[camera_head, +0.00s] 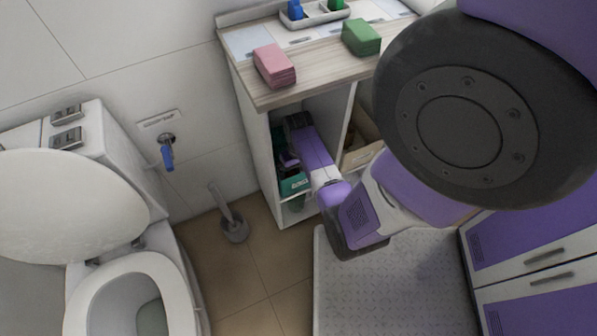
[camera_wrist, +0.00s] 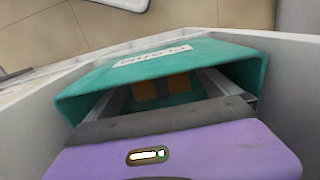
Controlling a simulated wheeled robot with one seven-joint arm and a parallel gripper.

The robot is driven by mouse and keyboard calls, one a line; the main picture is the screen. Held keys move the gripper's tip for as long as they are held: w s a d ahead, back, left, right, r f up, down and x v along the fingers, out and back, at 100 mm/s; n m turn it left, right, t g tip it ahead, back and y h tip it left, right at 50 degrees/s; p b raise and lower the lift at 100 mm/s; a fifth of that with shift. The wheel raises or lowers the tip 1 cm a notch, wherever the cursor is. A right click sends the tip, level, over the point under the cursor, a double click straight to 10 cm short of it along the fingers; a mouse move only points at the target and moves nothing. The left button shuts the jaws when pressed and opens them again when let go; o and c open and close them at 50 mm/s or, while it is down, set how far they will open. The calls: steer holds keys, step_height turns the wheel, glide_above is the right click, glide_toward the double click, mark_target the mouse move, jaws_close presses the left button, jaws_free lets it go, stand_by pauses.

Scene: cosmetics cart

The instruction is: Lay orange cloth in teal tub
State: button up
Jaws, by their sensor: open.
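The teal tub (camera_head: 294,184) stands in the left opening of the cabinet in the head view. In the wrist view the tub (camera_wrist: 222,58) fills the middle, with a white label on its wall. My gripper (camera_wrist: 163,92) is open, its grey fingers spread at the tub's mouth and reaching inside. No orange cloth is clearly visible in the head view. My forearm and wrist hide much of the tub.
The cabinet's side walls (camera_wrist: 295,85) flank the tub closely. A tan box (camera_head: 360,156) sits in the opening to the right. A pink block (camera_head: 274,66) and a green block (camera_head: 361,37) lie on the cabinet top. A toilet (camera_head: 70,205) and brush (camera_head: 232,222) stand at left.

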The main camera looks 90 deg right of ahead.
step_height(320, 180, up, 9)
steer(key=p, duration=0.2)
steer(key=shift+f+p, duration=0.15)
steer(key=shift+p, duration=0.15)
steer(key=shift+d, duration=0.1)
stand_by(0.4)
